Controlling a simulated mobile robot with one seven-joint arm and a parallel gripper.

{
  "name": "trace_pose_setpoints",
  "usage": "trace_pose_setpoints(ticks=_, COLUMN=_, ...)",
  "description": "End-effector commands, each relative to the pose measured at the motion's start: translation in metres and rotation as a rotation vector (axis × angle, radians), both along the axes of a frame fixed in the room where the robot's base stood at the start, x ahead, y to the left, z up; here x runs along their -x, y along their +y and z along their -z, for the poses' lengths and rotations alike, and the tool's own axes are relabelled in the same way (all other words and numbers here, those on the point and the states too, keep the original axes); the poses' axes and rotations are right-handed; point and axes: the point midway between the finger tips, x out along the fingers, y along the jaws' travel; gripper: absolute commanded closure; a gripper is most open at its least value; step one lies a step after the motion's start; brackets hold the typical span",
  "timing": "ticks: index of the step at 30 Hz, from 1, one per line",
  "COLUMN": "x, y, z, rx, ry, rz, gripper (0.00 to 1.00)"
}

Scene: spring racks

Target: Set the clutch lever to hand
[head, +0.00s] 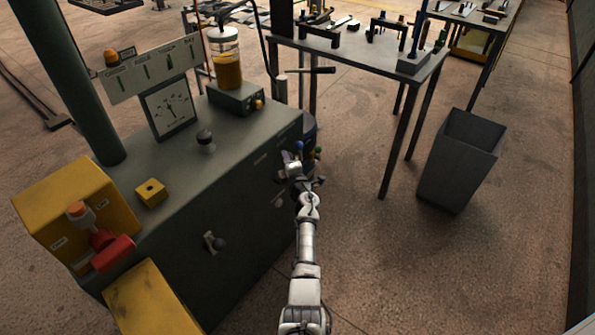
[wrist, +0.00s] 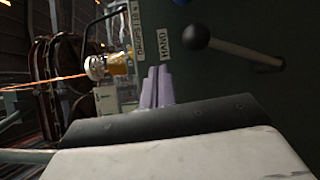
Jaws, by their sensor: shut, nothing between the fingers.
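In the wrist view a lever with a black ball knob (wrist: 196,37) and a pale rod stands out from the dark green cabinet face. A white label reading HAND (wrist: 166,38) is just left of the knob. Another label (wrist: 137,38), hard to read, is further left. My gripper (wrist: 157,84) has its pale fingers together and empty, below the HAND label and apart from the knob. In the head view my gripper (head: 286,168) is at the right end of the green cabinet (head: 185,200), where it hides part of the controls.
In the head view, another black-knobbed lever (head: 216,242) is on the cabinet front. Blue (head: 299,146) and green knobs show beside my gripper. A grey bin (head: 462,160) and a table (head: 350,52) stand right. The floor between is mostly clear.

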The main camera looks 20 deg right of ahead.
Motion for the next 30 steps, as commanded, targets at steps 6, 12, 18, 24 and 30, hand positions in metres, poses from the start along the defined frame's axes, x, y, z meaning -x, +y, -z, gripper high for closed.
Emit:
trace_pose_setpoints(ticks=6, x=0.039, y=-0.003, z=-0.021, rx=0.0, ry=0.001, rz=0.005, gripper=1.0)
trace_pose_setpoints(ticks=12, x=0.072, y=-0.006, z=-0.033, rx=0.0, ry=0.0, rz=0.004, gripper=1.0)
trace_pose_setpoints(ticks=18, x=0.09, y=-0.007, z=-0.037, rx=0.001, ry=0.001, rz=0.002, gripper=1.0)
trace_pose_setpoints(ticks=24, x=0.093, y=-0.008, z=-0.037, rx=0.0, ry=0.001, rz=0.001, gripper=1.0)
trace_pose_setpoints(ticks=30, x=0.093, y=-0.007, z=-0.037, rx=0.0, ry=0.001, rz=0.001, gripper=1.0)
